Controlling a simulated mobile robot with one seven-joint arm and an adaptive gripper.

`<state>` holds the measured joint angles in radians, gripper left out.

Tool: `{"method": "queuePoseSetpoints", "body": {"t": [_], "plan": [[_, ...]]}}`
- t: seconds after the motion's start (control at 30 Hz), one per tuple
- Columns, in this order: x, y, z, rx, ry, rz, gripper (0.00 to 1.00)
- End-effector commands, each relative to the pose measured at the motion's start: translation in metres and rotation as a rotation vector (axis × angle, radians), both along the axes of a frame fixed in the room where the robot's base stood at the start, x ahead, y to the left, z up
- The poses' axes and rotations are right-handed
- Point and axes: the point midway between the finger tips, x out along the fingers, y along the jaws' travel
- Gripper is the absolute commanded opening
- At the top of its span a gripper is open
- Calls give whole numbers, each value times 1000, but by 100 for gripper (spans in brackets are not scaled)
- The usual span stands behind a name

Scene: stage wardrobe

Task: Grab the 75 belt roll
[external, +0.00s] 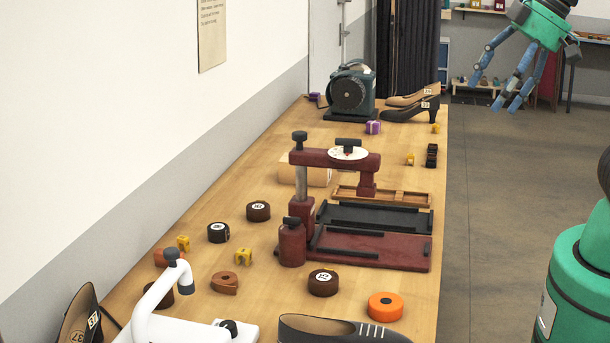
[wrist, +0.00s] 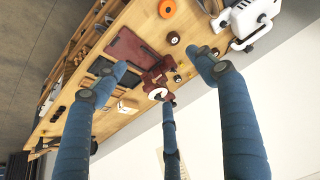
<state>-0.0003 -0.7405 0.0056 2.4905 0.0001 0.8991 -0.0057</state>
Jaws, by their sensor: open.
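Several belt rolls lie on the wooden workbench (external: 412,290). Dark brown rolls with white number labels sit at the front middle (external: 323,283), at the left (external: 218,233) and farther back (external: 258,211). The labels are too small to read surely, so I cannot tell which roll is 75. An orange roll (external: 385,306) lies near the right edge, with no label visible. In the wrist view the orange roll (wrist: 166,9) and a dark roll (wrist: 173,38) show near the top. My gripper (external: 510,82) is open and empty, its blue fingers spread, right of the bench and far from the rolls.
A dark red press (external: 376,250) stands mid-bench among the rolls. A white clamp-like tool (external: 165,300) and a dark shoe (external: 335,330) are at the front. A motor unit (external: 351,92) and shoes (external: 410,108) are at the back.

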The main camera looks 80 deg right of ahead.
Motion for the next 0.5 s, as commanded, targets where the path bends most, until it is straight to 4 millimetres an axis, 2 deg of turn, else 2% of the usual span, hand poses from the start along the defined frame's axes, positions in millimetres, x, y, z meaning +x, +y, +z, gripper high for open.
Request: {"method": "queuePoseSetpoints", "body": {"t": [0.17,0.27,0.5], "plan": [[18,0,-2,-10,30,21,71],[36,1,-4,-19,55,42,71],[92,3,-19,-46,131,108,71]]}}
